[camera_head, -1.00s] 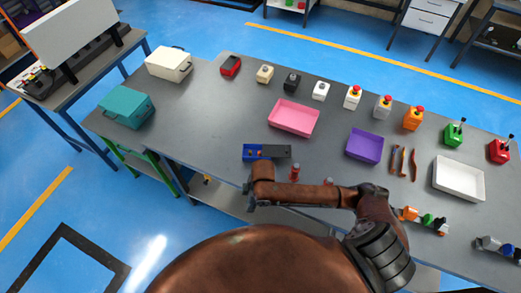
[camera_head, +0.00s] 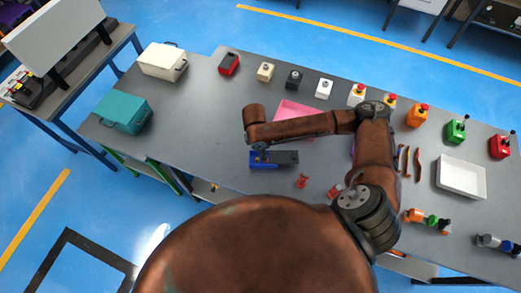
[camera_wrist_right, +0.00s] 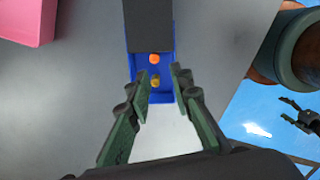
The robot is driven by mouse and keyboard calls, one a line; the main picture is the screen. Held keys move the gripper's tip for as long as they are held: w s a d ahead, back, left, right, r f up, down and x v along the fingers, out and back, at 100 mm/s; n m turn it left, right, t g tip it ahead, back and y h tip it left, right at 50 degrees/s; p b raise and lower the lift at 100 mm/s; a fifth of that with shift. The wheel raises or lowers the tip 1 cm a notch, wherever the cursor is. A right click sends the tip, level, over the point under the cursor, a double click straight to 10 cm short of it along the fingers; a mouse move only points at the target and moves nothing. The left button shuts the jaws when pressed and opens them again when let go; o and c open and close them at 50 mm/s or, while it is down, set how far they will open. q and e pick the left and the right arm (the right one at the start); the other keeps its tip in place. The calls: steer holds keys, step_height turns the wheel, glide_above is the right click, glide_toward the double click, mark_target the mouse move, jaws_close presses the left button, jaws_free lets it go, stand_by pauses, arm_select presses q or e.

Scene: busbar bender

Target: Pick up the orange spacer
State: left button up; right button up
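A small orange spacer (camera_wrist_right: 154,59) lies in the blue bin (camera_wrist_right: 165,88) in the right wrist view, close to the dark block over the bin's far end. A small olive-yellow piece (camera_wrist_right: 155,79) lies nearer my fingers. My right gripper (camera_wrist_right: 162,74) is open, with nothing between its fingertips; the fingertips overlap the bin's near part in the picture. In the head view the blue bin (camera_head: 258,163) is partly under my right wrist, and the spacer cannot be made out. My left gripper (camera_wrist_right: 296,113) shows at the right wrist view's edge, fingers apart, over the floor.
A pink tray (camera_head: 294,107) stands behind the blue bin, partly hidden by my right arm. Red parts (camera_head: 303,180) lie to the bin's right. A white tray (camera_head: 462,177) is at the right. The tabletop left of the bin is clear.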

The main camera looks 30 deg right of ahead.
steer(key=shift+d+f, duration=0.25)
steer(key=shift+f, duration=0.25)
steer(key=shift+d+f, duration=0.2)
steer(key=shift+f, duration=0.65)
steer(key=f, duration=0.3)
steer(key=shift+w+d+f+p, duration=0.15)
steer(key=shift+d+f+p, duration=0.15)
steer(key=shift+d+f, duration=0.15)
steer(key=shift+f, duration=0.35)
steer(key=c, duration=0.5)
